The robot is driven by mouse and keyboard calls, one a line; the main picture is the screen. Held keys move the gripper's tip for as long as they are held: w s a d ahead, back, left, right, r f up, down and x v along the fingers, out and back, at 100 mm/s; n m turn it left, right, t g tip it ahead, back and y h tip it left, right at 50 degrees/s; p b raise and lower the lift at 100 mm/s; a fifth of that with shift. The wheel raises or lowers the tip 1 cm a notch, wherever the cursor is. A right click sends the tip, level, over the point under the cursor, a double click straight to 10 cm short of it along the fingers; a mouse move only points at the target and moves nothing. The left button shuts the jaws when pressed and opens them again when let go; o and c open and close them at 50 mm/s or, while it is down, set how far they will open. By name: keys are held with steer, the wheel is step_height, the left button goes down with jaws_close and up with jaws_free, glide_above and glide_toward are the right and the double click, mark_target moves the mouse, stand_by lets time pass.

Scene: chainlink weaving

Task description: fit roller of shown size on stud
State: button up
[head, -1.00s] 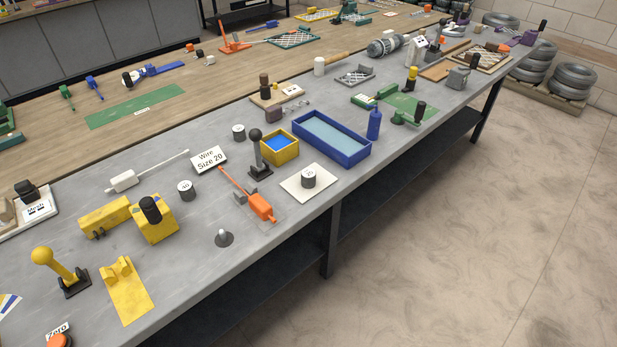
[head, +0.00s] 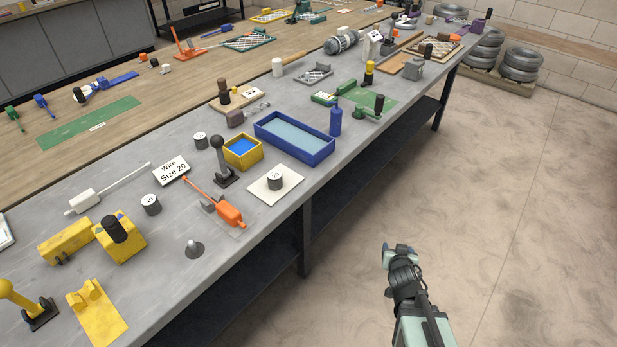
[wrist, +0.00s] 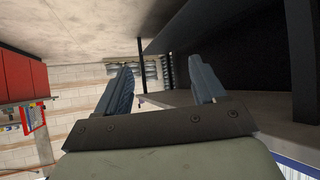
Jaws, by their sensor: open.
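A white sign (head: 171,170) reading "Wire Size 20" stands on the grey bench. Three dark grey rollers with white tops show in the head view: one behind the sign (head: 201,141), one in front of it (head: 151,206), and one on a pale square plate (head: 275,183). The numbers on their tops are too small to read surely. A grey stud (head: 195,248) with a round flared base stands upright near the front edge. My gripper (head: 398,256) is off the bench's front side, over the floor, apart from everything. Its two fingers are spread and empty in the wrist view (wrist: 162,84).
An orange tool (head: 229,213) lies between stud and plate. A black-knobbed lever (head: 221,165), a yellow box (head: 243,152) and a blue tray (head: 294,138) stand behind. Yellow blocks (head: 120,242) are left of the stud. The bench edge and a leg (head: 304,238) lie between my gripper and the stud.

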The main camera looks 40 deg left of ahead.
steer(key=s+a+r+n+y, duration=0.2)
steer(key=a+r+y, duration=0.2)
steer(key=a+r, duration=0.55)
steer(key=n+g+y, duration=0.2)
steer(key=n+y, duration=0.2)
steer(key=y, duration=0.3)
glide_toward(278, 179)
steer(key=w, duration=0.8)
steer(key=s+a, duration=0.1)
steer(key=s, duration=0.1)
steer(key=s+a+n+g, duration=0.1)
steer(key=s+a+n+y, duration=0.1)
steer(key=s+a, duration=0.1)
steer(key=shift+s+f, duration=0.1)
steer(key=shift+s, duration=0.25)
steer(key=shift+w+a, duration=0.15)
steer(key=shift+a, duration=0.4)
steer(key=shift+x, duration=3.1)
steer(key=shift+f, duration=0.1)
steer(key=c, duration=1.2)
steer(key=shift+o, duration=0.2)
